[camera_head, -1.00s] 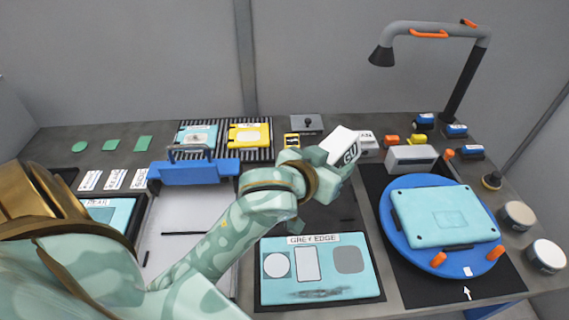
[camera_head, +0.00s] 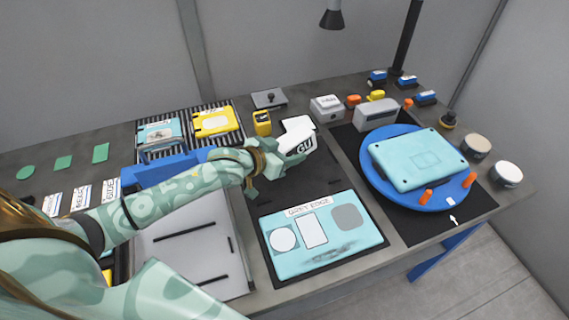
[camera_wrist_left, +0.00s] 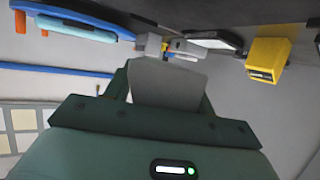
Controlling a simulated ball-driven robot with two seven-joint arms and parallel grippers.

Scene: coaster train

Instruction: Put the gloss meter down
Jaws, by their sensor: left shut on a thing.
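The gloss meter (camera_head: 300,129) is a small white block with a dark-lettered "GU" face. In the left wrist view the gloss meter (camera_wrist_left: 168,85) shows as a plain grey face between the dark green fingers. I see no contact between the meter and the table, but its exact height is hard to tell. My right gripper is not in view.
A blue turntable (camera_head: 375,188) carrying a teal case (camera_head: 415,150) stands at right. A yellow device (camera_head: 262,122) and a grey box (camera_head: 326,108) stand close behind the meter. A pale tray (camera_head: 170,262) lies left.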

